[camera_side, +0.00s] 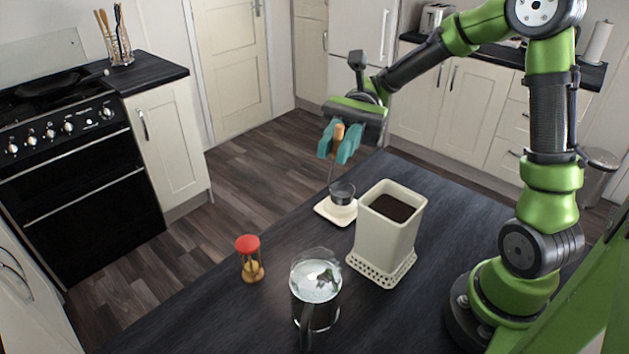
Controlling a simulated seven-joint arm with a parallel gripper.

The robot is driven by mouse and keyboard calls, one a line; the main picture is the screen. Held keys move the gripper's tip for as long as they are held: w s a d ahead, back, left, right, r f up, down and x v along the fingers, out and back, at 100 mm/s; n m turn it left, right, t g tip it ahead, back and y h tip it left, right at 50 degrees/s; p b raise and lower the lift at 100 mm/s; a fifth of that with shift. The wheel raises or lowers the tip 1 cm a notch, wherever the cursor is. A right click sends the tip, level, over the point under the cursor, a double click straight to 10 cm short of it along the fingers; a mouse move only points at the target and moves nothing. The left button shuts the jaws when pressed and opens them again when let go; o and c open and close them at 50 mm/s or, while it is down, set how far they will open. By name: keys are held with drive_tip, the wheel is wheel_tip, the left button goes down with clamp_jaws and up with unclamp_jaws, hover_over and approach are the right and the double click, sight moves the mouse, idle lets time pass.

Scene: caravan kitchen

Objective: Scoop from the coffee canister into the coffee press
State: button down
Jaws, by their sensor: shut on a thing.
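My gripper (338,150), with teal fingers, is shut on the wooden handle of a scoop (343,194). The scoop's thin shaft hangs down from the fingers, and its small dark bowl is at or just above a cream rest (326,211); I cannot tell if they touch. The coffee canister (382,240) is a cream, square, open container with dark ground coffee (392,207) inside, to the right of the scoop. The coffee press (316,290) is a glass vessel with a dark handle, nearer the camera and left of the canister. Its contents are unclear through the reflections.
A red-topped sand timer (250,260) stands left of the press, near the left table edge. The canister sits on a perforated cream base (376,273). The dark table (440,205) has free room behind and right of the canister.

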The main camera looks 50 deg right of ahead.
drive_tip(key=s+d+m+t, duration=0.3)
drive_tip(key=d+m+t, duration=0.4)
drive_tip(key=d+t, duration=0.4)
wheel_tip(320, 180, down, 10)
drive_tip(key=s+t, duration=0.1)
drive_tip(key=shift+f+m, duration=0.2)
drive_tip(key=shift+m, duration=0.2)
drive_tip(key=shift+s, duration=0.1)
idle(1.2)
wheel_tip(320, 180, up, 10)
drive_tip(key=shift+f, duration=0.25)
idle(0.9)
